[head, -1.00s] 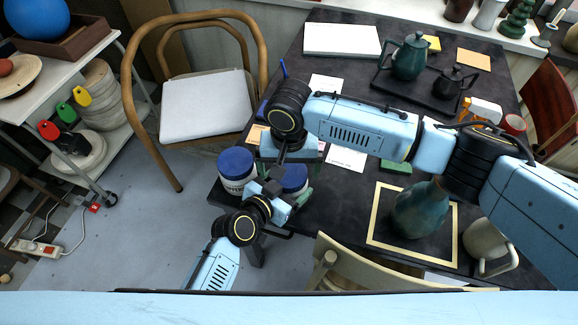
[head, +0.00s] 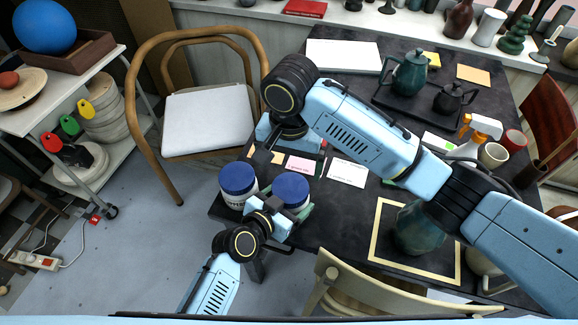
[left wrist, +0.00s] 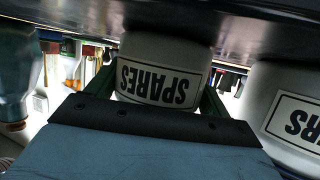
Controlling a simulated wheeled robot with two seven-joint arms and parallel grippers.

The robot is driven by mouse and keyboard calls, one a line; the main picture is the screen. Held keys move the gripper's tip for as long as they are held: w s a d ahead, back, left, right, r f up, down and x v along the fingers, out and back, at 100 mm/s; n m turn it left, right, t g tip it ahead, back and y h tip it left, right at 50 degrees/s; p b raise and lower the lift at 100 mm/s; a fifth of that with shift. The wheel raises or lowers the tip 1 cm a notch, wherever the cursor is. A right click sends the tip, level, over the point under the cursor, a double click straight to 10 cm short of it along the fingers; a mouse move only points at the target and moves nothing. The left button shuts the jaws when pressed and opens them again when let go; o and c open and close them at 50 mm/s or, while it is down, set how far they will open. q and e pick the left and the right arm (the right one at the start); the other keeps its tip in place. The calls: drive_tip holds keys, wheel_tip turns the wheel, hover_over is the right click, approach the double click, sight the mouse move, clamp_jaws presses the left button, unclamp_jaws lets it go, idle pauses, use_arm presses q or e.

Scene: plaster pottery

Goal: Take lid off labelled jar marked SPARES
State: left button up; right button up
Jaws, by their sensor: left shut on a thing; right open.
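The SPARES jar (head: 291,191) has a blue lid on it and stands upright at the table's near left corner. In the left wrist view its label (left wrist: 158,84) is upside down between the green fingers. My left gripper (head: 289,213) is shut around the white body of this jar, below the lid. My right gripper (head: 288,146) is open above the table, just beyond the jars; its fingertips are mostly hidden by its own body.
A second blue-lidded jar (head: 238,184) stands close on the left; its label, ending in ERS, shows in the left wrist view (left wrist: 298,122). Cards (head: 347,172) lie to the right. A teal vase (head: 418,230) stands farther right. A wooden chair (head: 370,290) is at the near edge.

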sight(290, 187)
drive_tip(key=shift+d+f, duration=0.1)
drive_tip(key=shift+f, duration=0.35)
wheel_tip(290, 187, down, 7)
drive_tip(key=shift+r, duration=0.1)
drive_tip(key=c, duration=1)
drive_tip(key=n, duration=0.3)
drive_tip(key=o, duration=1.1)
